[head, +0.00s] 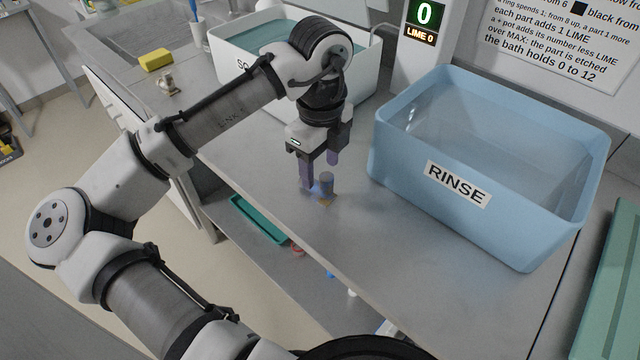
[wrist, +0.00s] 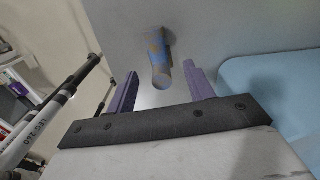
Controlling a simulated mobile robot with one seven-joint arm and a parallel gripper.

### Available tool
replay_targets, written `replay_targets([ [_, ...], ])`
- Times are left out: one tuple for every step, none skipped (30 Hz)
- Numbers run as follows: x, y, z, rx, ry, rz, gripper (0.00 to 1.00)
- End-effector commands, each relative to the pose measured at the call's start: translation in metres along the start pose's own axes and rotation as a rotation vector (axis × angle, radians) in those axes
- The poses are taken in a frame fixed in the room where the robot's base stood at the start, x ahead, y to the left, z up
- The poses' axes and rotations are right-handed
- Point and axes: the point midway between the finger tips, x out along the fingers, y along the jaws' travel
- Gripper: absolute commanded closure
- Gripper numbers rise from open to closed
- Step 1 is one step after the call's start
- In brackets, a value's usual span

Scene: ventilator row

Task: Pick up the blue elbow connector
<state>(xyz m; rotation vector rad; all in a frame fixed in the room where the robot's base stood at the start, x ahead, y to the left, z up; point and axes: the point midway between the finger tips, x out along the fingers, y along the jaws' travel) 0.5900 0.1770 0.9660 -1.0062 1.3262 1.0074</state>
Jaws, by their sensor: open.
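The blue elbow connector (head: 326,184) stands on the grey metal counter near its front edge, with brownish patches on its surface. In the wrist view the connector (wrist: 160,62) lies between and a little beyond the fingertips. My gripper (head: 320,172) is open above the counter, its two purple fingers pointing down close to the connector. In the wrist view my gripper (wrist: 162,80) has a clear gap on both sides of the connector, and neither finger visibly touches it. Part of the connector's base is hard to make out in the head view.
A blue RINSE tub (head: 480,240) stands just right of my gripper. A white tub (head: 364,84) with teal liquid stands behind my arm. A yellow sponge (head: 156,60) and a small metallic fitting (head: 168,84) are at the back left. A teal tray (head: 258,222) sits on the lower shelf.

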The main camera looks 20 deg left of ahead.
Motion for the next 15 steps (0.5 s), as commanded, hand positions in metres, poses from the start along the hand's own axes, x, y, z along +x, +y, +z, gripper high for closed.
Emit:
replay_targets([
  [0.003,0.000,0.000,0.000,0.001,0.000,0.47],
  [0.005,0.000,0.000,0.000,0.000,0.001,0.47],
  [0.008,0.001,0.000,-0.001,0.000,0.002,0.47],
  [0.011,0.001,0.000,-0.001,-0.001,0.002,0.47],
  [0.016,0.002,-0.001,-0.001,-0.001,0.002,0.47],
  [0.021,0.002,-0.001,0.000,0.000,0.003,0.47],
  [0.026,0.002,-0.002,0.000,0.000,0.003,0.47],
  [0.030,0.002,-0.002,0.000,0.000,0.002,0.47],
  [0.037,0.002,-0.002,-0.001,0.000,0.002,0.47],
  [0.041,0.001,-0.002,-0.001,0.001,0.002,0.47],
  [0.044,0.001,-0.002,-0.001,0.001,0.001,0.47],
  [0.048,0.001,-0.002,-0.001,0.000,0.001,0.47],
  [0.050,0.001,-0.002,-0.001,0.000,0.001,0.47],
  [0.052,0.001,-0.002,-0.001,0.000,0.000,0.47],
  [0.053,0.001,-0.002,-0.001,0.000,-0.001,0.47],
])
